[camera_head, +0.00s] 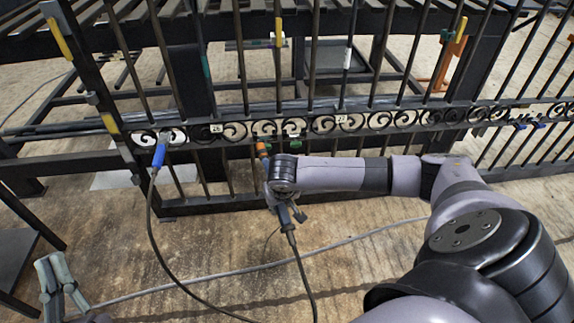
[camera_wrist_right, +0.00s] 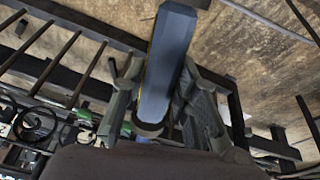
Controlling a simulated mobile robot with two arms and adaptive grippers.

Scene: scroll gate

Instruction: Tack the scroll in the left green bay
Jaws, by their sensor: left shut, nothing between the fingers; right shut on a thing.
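My right gripper (camera_head: 283,200) is shut on a dark torch-like tool with an orange part (camera_head: 262,149) near its upper end and a cable trailing from its lower end. In the right wrist view, the tool's blue-grey body (camera_wrist_right: 168,62) stands between the fingers. The orange part is close below the gate's scroll row (camera_head: 236,131); I cannot tell whether the tip touches. Small green pieces (camera_head: 295,147) sit under the scrolls just right of the tool, and green also shows in the right wrist view (camera_wrist_right: 84,114). My left gripper (camera_head: 57,266) is shut and empty at lower left, away from the gate.
A blue-handled tool (camera_head: 159,155) with a cable hangs at the gate's left part. Dark upright bars (camera_head: 243,60) stand close together. An orange stand (camera_head: 449,60) is behind the gate. My right arm covers part of the lower rail.

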